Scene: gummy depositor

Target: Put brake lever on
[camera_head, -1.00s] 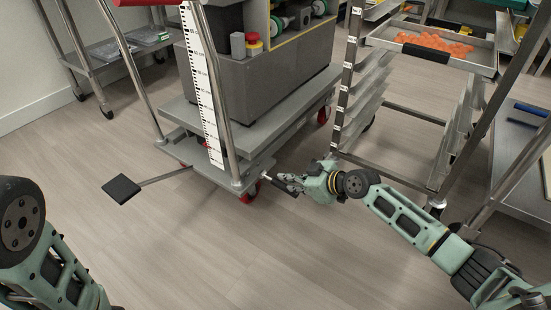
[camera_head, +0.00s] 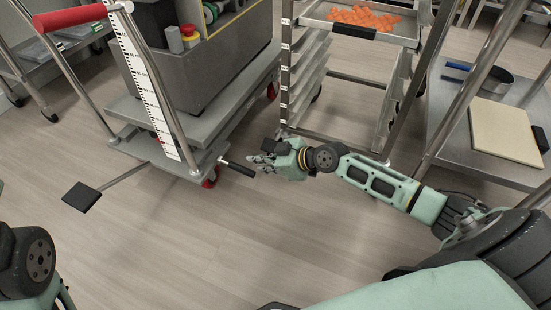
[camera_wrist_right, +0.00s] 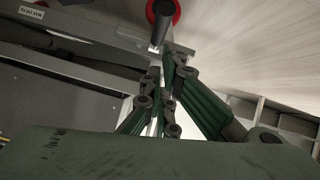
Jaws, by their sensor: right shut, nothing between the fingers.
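The brake lever (camera_head: 238,169) is a short metal rod with a black grip. It sticks out low from the near corner of the cart's base (camera_head: 190,165), beside a red caster (camera_head: 211,178). My right gripper (camera_head: 262,161) is just right of the grip's end, low over the floor, shut and empty, with a small gap to the lever. In the right wrist view, my right gripper's fingers (camera_wrist_right: 160,103) are close together, below a dark cylinder, likely the lever grip (camera_wrist_right: 160,30), and a red caster wheel (camera_wrist_right: 176,12). My left gripper is out of view.
A black pedal (camera_head: 82,196) on a thin rod reaches out left of the cart. A tray rack (camera_head: 287,75) stands right behind my right gripper, with orange pieces (camera_head: 362,18) on top. A steel table (camera_head: 450,130) is at the right. The floor in front is clear.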

